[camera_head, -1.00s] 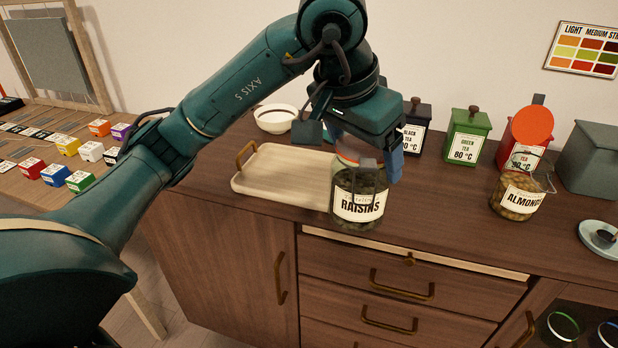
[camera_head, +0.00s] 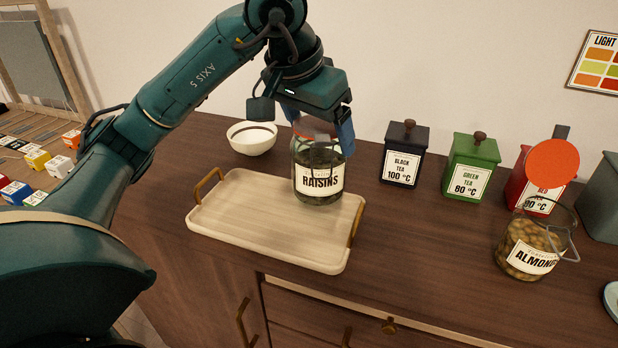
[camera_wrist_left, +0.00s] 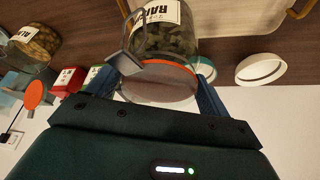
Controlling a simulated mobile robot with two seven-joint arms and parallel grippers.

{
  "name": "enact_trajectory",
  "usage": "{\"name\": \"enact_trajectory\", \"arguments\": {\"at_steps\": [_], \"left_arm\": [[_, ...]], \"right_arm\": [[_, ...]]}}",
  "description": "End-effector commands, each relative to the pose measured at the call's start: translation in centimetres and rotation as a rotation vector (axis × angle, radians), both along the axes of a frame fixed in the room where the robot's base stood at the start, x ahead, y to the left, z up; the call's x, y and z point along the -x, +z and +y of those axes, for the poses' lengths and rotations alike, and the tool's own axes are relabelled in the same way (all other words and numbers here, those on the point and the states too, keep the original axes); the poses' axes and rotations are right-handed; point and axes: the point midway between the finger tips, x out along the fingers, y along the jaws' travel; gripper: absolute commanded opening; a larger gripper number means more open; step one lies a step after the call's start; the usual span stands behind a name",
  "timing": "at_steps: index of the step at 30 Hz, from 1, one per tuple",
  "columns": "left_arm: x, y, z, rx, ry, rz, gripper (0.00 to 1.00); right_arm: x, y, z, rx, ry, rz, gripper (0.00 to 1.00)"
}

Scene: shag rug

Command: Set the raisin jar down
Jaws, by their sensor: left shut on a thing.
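The raisin jar (camera_head: 318,178) is glass with a white RAISINS label and an orange-rimmed lid. It is upright over the right part of the wooden tray (camera_head: 240,228); I cannot tell whether its base touches the tray. My left gripper (camera_head: 322,130) is shut on the jar near its top. In the left wrist view the jar (camera_wrist_left: 165,45) sits between the fingers, its lid toward the palm and the wire clasp at its side. My right gripper is not in view.
A white bowl (camera_head: 252,138) stands behind the tray. Black (camera_head: 404,153), green (camera_head: 470,165) and red (camera_head: 530,190) tea tins line the wall to the right. An open almond jar (camera_head: 530,247) stands at the right. The counter between tray and almond jar is clear.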

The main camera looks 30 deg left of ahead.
Motion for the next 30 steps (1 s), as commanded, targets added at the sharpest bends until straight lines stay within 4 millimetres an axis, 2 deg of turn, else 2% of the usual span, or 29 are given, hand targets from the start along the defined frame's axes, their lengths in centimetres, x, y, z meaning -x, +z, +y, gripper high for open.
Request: {"name": "enact_trajectory", "arguments": {"at_steps": [3,8,15,29,30], "left_arm": [[0.0,-1.7,0.0,0.001,0.001,-0.003,0.09],[0.0,-2.8,0.0,0.002,0.001,-0.005,0.09],[0.0,-5.9,0.0,0.002,0.001,-0.004,0.09],[0.0,-6.8,0.0,0.001,0.0,-0.007,0.09],[0.0,-6.8,0.0,0.0,0.0,-0.002,0.83]], "right_arm": [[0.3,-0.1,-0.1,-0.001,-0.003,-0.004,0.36],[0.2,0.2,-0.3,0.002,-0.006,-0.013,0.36],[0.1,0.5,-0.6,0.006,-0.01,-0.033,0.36],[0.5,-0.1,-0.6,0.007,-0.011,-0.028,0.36],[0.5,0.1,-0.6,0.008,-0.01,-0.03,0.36]]}}
